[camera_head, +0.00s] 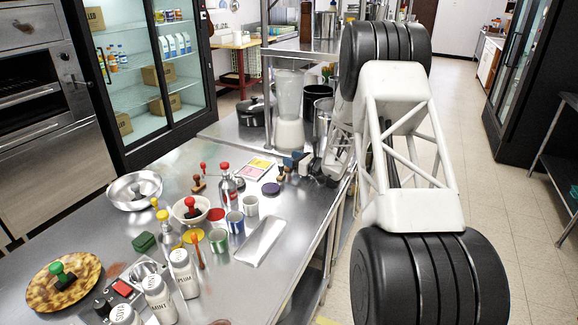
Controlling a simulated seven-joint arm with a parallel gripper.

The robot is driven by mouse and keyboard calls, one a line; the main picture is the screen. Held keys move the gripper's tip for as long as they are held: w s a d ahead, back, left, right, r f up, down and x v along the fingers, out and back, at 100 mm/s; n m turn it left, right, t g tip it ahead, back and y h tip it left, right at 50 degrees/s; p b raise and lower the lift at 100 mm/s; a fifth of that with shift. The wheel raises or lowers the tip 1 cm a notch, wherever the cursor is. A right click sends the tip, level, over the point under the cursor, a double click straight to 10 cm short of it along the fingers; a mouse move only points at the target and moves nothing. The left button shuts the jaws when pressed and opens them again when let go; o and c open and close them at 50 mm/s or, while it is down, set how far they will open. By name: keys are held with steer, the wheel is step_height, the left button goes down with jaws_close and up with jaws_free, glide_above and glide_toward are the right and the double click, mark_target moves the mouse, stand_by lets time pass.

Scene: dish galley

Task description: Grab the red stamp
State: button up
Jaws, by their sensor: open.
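Several red-topped items stand on the steel counter, and I cannot tell which one is the red stamp. A red-knobbed stamp (190,207) sits in a white bowl (206,208). A small red-handled item with a brown base (198,183) stands behind it. Another red knob (225,168) tops a metal bottle-like object (227,187). My gripper (316,170) appears as dark fingers over the counter's right edge, beyond the white arm link. It is small and partly hidden, open, and well right of the red-topped items.
Bare steel lies at the front right.

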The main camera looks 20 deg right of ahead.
steer(key=shift+x, duration=1.65)
steer(key=c, duration=1)
